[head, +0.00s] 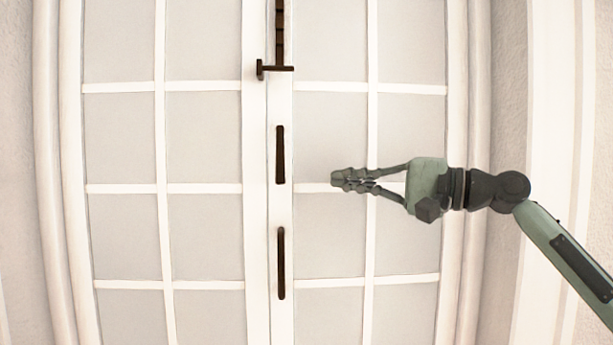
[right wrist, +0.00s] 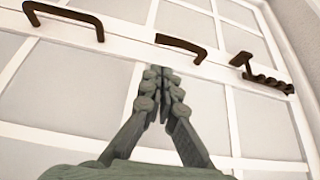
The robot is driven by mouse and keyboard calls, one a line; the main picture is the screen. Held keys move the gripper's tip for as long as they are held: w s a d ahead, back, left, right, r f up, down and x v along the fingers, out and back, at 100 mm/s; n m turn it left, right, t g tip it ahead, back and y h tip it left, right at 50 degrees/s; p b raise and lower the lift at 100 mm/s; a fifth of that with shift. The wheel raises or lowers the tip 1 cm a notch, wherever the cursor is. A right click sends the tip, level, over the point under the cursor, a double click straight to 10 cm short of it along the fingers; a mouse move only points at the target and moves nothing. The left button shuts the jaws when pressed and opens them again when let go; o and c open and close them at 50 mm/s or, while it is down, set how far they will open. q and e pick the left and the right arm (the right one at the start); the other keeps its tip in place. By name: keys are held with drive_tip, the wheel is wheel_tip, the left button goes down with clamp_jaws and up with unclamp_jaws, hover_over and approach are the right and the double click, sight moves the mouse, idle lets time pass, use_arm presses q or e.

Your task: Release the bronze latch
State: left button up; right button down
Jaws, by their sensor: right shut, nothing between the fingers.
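The bronze latch (head: 277,68) is a dark brown T-shaped piece with a ridged bar, high on the middle stile of a white paned double door (head: 254,220). In the right wrist view the latch (right wrist: 262,76) is at the upper right. My right gripper (head: 337,180) is shut and empty, pointing left in front of the right door leaf, below and to the right of the latch and apart from it. Its closed fingers (right wrist: 160,75) show in the right wrist view, clear of the latch. My left gripper is not in view.
Two dark pull handles are on the middle stile below the latch: an upper one (head: 280,155) and a longer lower one (head: 281,263). In the right wrist view, the nearer handle (right wrist: 181,46) lies just beyond my fingertips. Pale wall (head: 508,95) flanks the door frame.

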sight(280, 157)
drive_tip(key=p+x, duration=0.1)
drive_tip(key=x, duration=0.8)
drive_tip(key=shift+w, duration=0.1)
drive_tip(key=shift+w+a, duration=0.2)
drive_tip(key=shift+a, duration=0.1)
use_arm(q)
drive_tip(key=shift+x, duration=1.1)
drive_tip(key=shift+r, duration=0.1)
use_arm(e)
drive_tip(key=shift+s, duration=0.1)
